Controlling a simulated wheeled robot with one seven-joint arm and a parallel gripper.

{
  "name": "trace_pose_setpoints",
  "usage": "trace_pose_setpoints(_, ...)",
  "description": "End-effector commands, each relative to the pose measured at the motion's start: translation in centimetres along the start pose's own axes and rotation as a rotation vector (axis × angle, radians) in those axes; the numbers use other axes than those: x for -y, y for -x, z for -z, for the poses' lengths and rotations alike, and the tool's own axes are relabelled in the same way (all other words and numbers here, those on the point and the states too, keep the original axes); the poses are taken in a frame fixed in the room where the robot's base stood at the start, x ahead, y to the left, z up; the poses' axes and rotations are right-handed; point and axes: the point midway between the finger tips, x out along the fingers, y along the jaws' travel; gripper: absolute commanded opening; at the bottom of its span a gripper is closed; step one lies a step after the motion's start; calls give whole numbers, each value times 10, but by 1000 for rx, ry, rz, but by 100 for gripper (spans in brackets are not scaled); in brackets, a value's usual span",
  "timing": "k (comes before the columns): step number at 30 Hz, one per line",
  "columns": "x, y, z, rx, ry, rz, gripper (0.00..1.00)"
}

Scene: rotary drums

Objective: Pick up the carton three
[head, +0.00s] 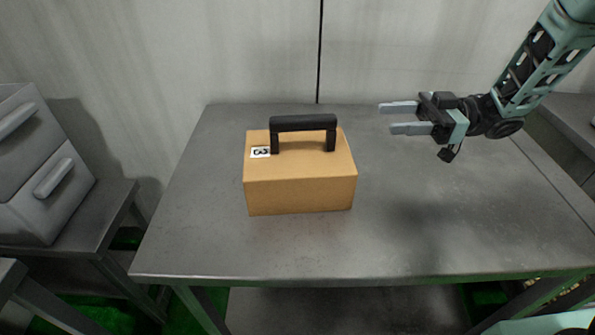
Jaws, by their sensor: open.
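The carton three (300,190) is a tan box with a black handle (303,123) arching over its top. A white label with a black 3 (260,152) is on its top at the left, turned sideways. The carton stands upright on the grey metal table (440,225), left of the middle. My gripper (385,118) is to the right of the carton, at the upper right of the table. It is open and empty, its two grey fingers pointing left, apart from the handle. It appears to be above the table.
A grey drawer unit (70,185) stands on a lower dark table (105,215) at the left. A pale wall (140,60) is behind the table. The tabletop around the carton is clear. Another grey surface (565,130) shows at the right edge.

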Motion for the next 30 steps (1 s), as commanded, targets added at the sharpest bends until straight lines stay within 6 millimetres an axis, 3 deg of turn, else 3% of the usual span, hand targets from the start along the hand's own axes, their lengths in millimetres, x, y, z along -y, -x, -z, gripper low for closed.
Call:
trace_pose_setpoints(15,3,-97,2,-6,-2,14,49)
trace_pose_setpoints(26,3,-129,2,-5,-3,11,49)
trace_pose_setpoints(30,3,-151,3,-5,-3,13,49)
